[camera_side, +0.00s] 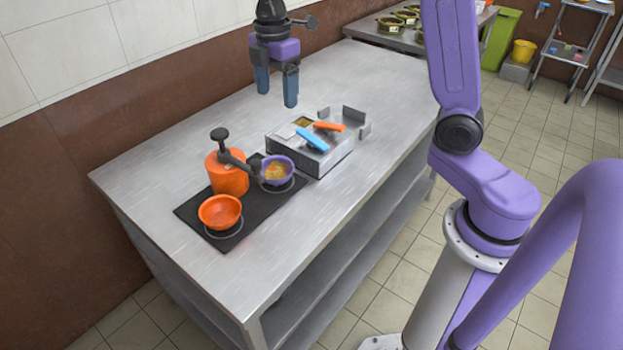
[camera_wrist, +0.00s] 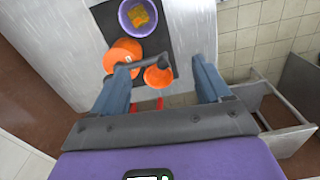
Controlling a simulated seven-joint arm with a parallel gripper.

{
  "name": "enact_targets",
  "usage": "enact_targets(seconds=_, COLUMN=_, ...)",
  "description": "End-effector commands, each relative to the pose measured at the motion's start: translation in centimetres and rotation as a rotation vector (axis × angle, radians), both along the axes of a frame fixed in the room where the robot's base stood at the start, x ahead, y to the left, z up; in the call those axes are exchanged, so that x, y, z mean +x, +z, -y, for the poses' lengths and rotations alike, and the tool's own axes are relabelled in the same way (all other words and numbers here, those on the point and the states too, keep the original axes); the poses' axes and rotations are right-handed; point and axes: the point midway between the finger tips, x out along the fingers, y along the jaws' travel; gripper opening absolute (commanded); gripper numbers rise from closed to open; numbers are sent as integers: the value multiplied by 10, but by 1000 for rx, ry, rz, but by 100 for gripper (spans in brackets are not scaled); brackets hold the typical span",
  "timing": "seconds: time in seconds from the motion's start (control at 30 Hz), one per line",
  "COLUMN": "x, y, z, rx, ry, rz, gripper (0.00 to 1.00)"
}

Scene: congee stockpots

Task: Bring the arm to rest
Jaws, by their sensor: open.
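My gripper (camera_side: 277,86) is open and empty, with its two blue fingers pointing down above the back part of the steel table (camera_side: 365,85). It hangs clear of the table, behind the metal box and the pots in the side view. In the wrist view the gripper (camera_wrist: 166,84) has its fingers apart, with nothing held between them. The orange pot (camera_side: 229,178) with a dark handle, the orange bowl (camera_side: 220,211) and the purple bowl (camera_side: 278,170) with yellowish contents stand on a black mat (camera_side: 190,212). The orange bowl (camera_wrist: 158,76) also shows in the wrist view.
A metal box (camera_side: 318,158) with a blue-handled tool (camera_side: 312,139) and an orange-handled tool (camera_side: 329,126) on top stands right of the mat. A second table (camera_side: 384,37) with green containers is at the back.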

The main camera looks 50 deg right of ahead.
Motion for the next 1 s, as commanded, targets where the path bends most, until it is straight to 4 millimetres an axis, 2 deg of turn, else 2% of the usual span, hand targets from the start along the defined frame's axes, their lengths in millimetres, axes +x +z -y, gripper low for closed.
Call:
enact_targets(seconds=0.03, x=-16, y=0, z=-9, rx=1, ry=-13, rz=2, gripper=77)
enact_targets(seconds=0.2, x=-68, y=-3, z=-32, rx=5, ry=-82, rz=5, gripper=77)
enact_targets(seconds=0.43, x=-144, y=-11, z=-45, rx=11, ry=-176, rz=8, gripper=77)
enact_targets(seconds=0.63, x=-210, y=-22, z=-41, rx=20, ry=-257, rz=8, gripper=77)
enact_targets(seconds=0.8, x=-259, y=-34, z=-28, rx=24, ry=-323, rz=5, gripper=77)
enact_targets(seconds=1.0, x=-292, y=-44, z=-15, rx=28, ry=-375, rz=3, gripper=77)
